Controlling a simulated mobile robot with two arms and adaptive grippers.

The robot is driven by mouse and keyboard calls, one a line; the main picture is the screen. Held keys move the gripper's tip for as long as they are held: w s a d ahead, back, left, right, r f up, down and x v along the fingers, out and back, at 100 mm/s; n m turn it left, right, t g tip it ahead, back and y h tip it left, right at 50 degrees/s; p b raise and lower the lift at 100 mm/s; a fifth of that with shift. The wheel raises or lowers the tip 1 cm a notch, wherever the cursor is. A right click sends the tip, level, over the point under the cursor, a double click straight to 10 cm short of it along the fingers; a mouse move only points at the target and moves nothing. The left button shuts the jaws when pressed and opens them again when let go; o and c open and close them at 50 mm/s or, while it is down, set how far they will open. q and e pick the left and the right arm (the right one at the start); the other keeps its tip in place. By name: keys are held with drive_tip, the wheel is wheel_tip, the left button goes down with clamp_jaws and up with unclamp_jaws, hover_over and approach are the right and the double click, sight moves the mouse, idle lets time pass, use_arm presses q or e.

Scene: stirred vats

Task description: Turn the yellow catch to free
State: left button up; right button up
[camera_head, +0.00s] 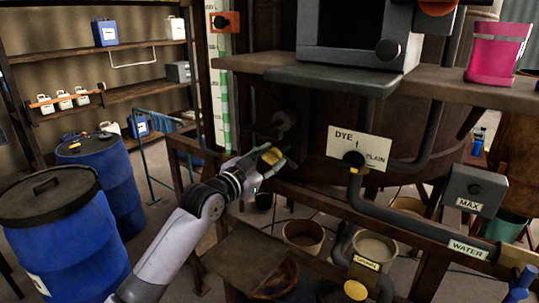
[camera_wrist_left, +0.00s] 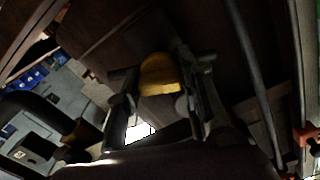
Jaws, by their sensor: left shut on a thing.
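The yellow catch (camera_head: 271,156) is at the front of the dark vat, left of the DYE/PLAIN plate. My left gripper (camera_head: 262,164) reaches it from the lower left and is shut on it. In the left wrist view the yellow catch (camera_wrist_left: 159,75) shows as a rounded yellow block between the two fingers of my left gripper (camera_wrist_left: 160,96). The fingers hide its sides, and its mounting is too dark to make out. My right gripper does not show in either view.
A DYE/PLAIN plate (camera_head: 359,150) with a black knob, a grey MAX box (camera_head: 474,190) and a WATER pipe (camera_head: 466,249) lie to the right. A pink jug (camera_head: 496,54) stands on the ledge. Blue drums (camera_head: 62,235) stand at the left. A wooden platform (camera_head: 247,256) is below.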

use_arm(q)
drive_tip(key=n+p, duration=0.1)
drive_tip(key=n, duration=0.3)
drive_tip(key=shift+f, duration=0.1)
idle(0.4)
drive_tip(key=o, duration=1.2)
drive_tip(key=shift+c, duration=0.2)
drive_tip(key=shift+s, duration=0.1)
drive_tip(key=v, duration=1.2)
